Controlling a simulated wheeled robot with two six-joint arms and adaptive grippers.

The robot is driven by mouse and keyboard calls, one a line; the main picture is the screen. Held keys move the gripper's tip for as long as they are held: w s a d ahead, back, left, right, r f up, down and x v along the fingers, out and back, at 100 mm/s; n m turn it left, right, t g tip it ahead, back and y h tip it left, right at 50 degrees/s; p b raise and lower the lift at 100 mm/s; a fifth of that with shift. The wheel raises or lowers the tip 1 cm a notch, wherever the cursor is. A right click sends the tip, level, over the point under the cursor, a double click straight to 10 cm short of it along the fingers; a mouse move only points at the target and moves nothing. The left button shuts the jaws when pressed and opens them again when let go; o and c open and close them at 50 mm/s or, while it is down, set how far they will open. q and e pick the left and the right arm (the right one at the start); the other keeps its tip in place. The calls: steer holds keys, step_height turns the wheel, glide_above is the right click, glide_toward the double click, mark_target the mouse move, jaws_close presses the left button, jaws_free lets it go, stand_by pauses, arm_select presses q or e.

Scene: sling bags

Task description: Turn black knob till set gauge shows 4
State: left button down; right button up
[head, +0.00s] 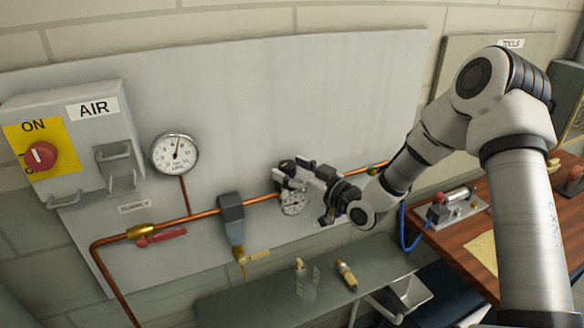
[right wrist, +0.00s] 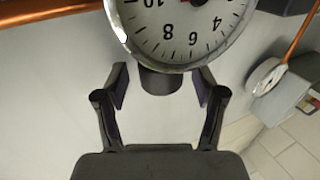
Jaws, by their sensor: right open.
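The set gauge (head: 293,203) is a small white dial on the copper line, low on the grey panel. In the right wrist view the set gauge (right wrist: 180,30) is upside down and cut off at the top; part of a red needle shows, but its reading cannot be told. The black knob (right wrist: 160,82) shows as a dark cylinder beside the gauge's rim. My right gripper (right wrist: 161,92) is open, with one finger on each side of the knob and visible gaps between. In the head view the right gripper (head: 306,170) is just above the gauge. My left gripper is out of view.
A larger gauge (head: 175,153) and a grey AIR box (head: 70,140) with a red switch (head: 40,156) are left. A red-handled valve (head: 162,238) and grey filter (head: 232,220) sit on the pipe. A shelf (head: 225,310) below holds brass fittings. A wooden bench (head: 480,235) is right.

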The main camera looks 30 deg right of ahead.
steer(key=c, duration=1.2)
steer(key=shift+o, duration=0.2)
